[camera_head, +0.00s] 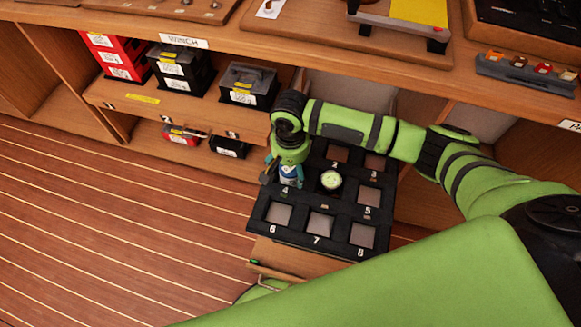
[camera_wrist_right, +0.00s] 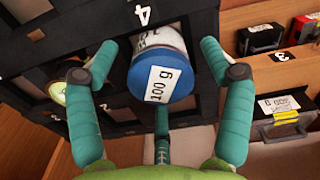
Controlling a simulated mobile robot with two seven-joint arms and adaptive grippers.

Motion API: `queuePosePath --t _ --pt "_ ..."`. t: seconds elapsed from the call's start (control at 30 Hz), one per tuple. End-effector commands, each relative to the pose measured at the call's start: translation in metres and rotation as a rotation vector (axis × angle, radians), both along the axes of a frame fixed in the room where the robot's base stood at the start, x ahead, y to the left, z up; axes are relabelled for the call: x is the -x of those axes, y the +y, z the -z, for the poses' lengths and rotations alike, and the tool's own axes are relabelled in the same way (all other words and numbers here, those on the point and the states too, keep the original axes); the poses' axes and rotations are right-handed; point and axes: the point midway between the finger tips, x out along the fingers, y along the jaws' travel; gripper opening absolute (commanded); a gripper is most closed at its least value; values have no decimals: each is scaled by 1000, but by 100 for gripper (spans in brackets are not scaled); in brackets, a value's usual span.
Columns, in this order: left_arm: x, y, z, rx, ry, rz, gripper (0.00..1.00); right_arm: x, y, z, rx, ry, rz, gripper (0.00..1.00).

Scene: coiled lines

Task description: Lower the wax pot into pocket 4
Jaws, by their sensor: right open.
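The wax pot (camera_head: 291,173), white with a blue lid and a "100 g" label, is at pocket 4 of the black numbered tray (camera_head: 298,233). In the right wrist view the pot (camera_wrist_right: 160,80) stands beside the printed 4, lid towards me; how deep it sits I cannot tell. My right gripper (camera_head: 282,177) is above pocket 4, partly hiding the pot. In the wrist view its three green fingers (camera_wrist_right: 160,95) are spread around the pot, with gaps at the sides. My left gripper is not in view.
A round pale-green-topped thing (camera_head: 331,180) sits in the tray's middle. Pockets 6, 7 and 8 look empty. Red cases (camera_head: 117,58) and black cases (camera_head: 181,70) stand on the shelf at left. The wooden worktop edge (camera_head: 250,52) runs behind the tray. Open floor lies left.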

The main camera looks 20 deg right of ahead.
Motion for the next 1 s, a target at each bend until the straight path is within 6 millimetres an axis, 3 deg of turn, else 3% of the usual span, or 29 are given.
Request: queuePosePath --t 0.3,0.5,0.7,1.0 --pt "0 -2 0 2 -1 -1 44 -2 0 -67 -1 -3 0 81" --pt "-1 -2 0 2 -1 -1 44 -1 -1 -98 0 -3 1 81" --pt "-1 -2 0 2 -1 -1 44 -1 -1 -109 1 -1 0 81" --pt "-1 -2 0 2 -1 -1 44 -1 -1 -109 1 -1 1 81"
